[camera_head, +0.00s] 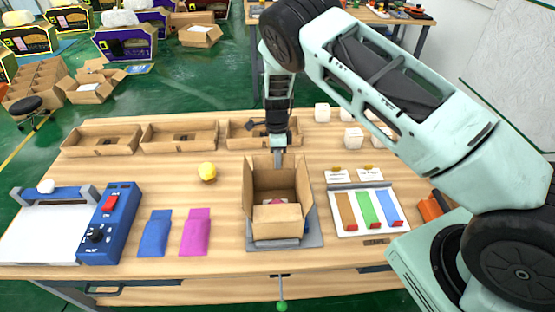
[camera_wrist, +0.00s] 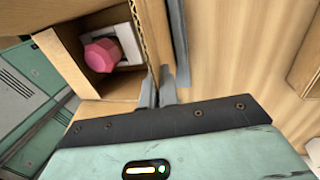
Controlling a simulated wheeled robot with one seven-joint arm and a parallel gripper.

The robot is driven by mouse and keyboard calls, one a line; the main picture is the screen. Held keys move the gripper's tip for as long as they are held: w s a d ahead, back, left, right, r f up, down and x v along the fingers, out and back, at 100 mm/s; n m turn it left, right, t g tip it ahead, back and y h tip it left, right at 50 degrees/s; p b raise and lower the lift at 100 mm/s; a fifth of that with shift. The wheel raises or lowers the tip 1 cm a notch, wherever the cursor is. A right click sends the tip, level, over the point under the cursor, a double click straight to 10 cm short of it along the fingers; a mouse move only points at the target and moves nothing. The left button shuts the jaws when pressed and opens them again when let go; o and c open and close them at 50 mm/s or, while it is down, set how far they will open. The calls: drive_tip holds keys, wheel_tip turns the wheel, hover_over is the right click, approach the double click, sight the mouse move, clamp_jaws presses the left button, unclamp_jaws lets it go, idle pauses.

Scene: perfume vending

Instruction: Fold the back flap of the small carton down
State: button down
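The small open carton (camera_head: 249,207) stands on a grey plate on the table. Its front flap (camera_head: 277,214) hangs outward toward the near side, and its back edge stands up behind the opening. In the wrist view the carton (camera_wrist: 68,62) is at the upper left, with a pink faceted object (camera_wrist: 102,55) in a white holder inside. My gripper (camera_head: 278,162) points down at the carton's back edge. In the wrist view my gripper's fingers (camera_wrist: 158,88) are close together just outside the carton wall. I cannot tell whether they touch the back flap.
A tray with coloured strips (camera_head: 343,212) lies right of the carton. Shallow cardboard trays (camera_head: 180,136) line the back, and white cubes (camera_head: 353,138) stand at the back right.

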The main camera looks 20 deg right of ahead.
sight(277, 171)
drive_tip(key=shift+s+t, duration=0.1)
drive_tip(key=shift+t, duration=0.2)
drive_tip(key=t+b, duration=0.2)
drive_tip(key=s+t+h+b, duration=0.1)
drive_tip(key=t+b, duration=0.1)
drive_tip(key=b, duration=0.1)
drive_tip(key=s+f+t+h+b, duration=0.1)
drive_tip(key=t+b, duration=0.1)
drive_tip(key=b, duration=0.1)
drive_tip(key=shift+a, duration=0.4)
drive_tip(key=t+b, duration=0.1)
drive_tip(key=b, duration=0.3)
drive_tip(key=s+t+h+b, duration=0.1)
drive_tip(key=t+b, duration=0.1)
drive_tip(key=b, duration=0.2)
drive_tip(key=f+t+b, duration=0.1)
drive_tip(key=b, duration=0.3)
drive_tip(key=shift+s+a+t+h, duration=0.2)
drive_tip(key=shift+t+h, duration=0.1)
drive_tip(key=shift+t, duration=0.1)
drive_tip(key=t+b, duration=0.1)
drive_tip(key=b, duration=0.4)
drive_tip(key=shift+s+f+t+h, duration=0.1)
drive_tip(key=shift+t+h, duration=0.2)
drive_tip(key=shift+t, duration=0.1)
drive_tip(key=shift+b, duration=0.9)
drive_tip(key=shift+s+r+t+b, duration=0.1)
drive_tip(key=shift+r+t+b, duration=0.1)
drive_tip(key=shift+t+b, duration=0.15)
